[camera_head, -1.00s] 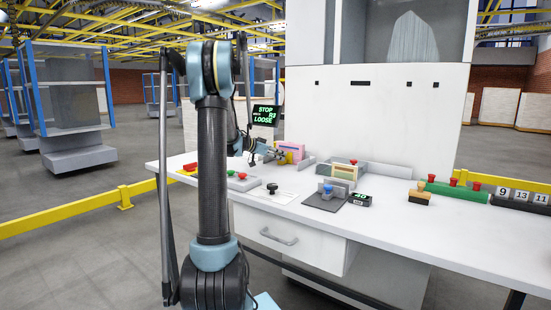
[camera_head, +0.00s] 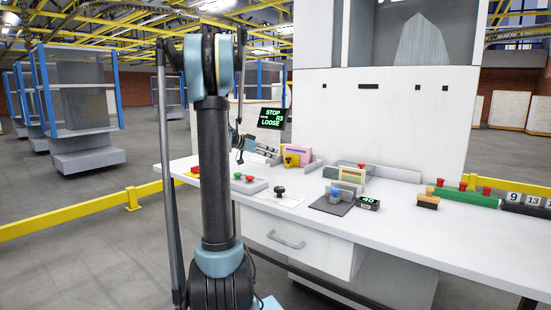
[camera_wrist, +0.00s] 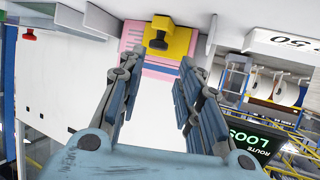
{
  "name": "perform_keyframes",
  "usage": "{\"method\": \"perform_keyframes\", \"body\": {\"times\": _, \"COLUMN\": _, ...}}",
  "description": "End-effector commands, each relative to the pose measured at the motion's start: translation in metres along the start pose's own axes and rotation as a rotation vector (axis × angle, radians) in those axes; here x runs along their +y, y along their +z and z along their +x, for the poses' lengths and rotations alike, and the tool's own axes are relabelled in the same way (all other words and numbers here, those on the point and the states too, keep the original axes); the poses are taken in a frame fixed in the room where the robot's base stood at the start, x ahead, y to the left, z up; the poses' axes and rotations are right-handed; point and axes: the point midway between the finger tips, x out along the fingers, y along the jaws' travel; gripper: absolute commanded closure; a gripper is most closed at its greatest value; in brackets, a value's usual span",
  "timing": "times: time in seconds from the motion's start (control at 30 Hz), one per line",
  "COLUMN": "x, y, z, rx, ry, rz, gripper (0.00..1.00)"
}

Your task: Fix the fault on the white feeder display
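In the wrist view the yellow block (camera_wrist: 178,42) bears a black knob (camera_wrist: 158,38) and sits against the pink stack (camera_wrist: 158,61). My gripper (camera_wrist: 158,68) is open and empty, its fingers pointing at the pink stack and apart from the knob. In the head view my arm partly hides the gripper.
The white table (camera_head: 440,242) has a drawer (camera_head: 290,237) in front. On it stand a red-and-green button box (camera_head: 249,186), a black-knobbed stamp (camera_head: 279,191), a blue-knobbed device (camera_head: 334,196) and a small counter (camera_head: 368,203). The tall white machine (camera_head: 380,120) stands behind.

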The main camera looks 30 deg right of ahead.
Motion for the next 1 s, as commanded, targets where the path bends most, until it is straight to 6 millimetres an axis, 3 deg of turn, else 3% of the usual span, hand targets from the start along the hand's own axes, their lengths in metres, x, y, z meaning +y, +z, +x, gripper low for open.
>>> {"method": "perform_keyframes", "body": {"times": 0.23, "x": -0.001, "y": 0.0, "z": -0.022, "rx": 0.0, "ry": -0.001, "rz": 0.0, "gripper": 0.68}}
{"method": "perform_keyframes", "body": {"times": 0.83, "x": 0.0, "y": 0.001, "z": -0.025, "rx": -0.002, "ry": -0.002, "rz": -0.004, "gripper": 0.68}}
{"method": "perform_keyframes", "body": {"times": 1.0, "x": 0.006, "y": 0.007, "z": -0.048, "rx": -0.04, "ry": -0.038, "rz": -0.087, "gripper": 0.68}}
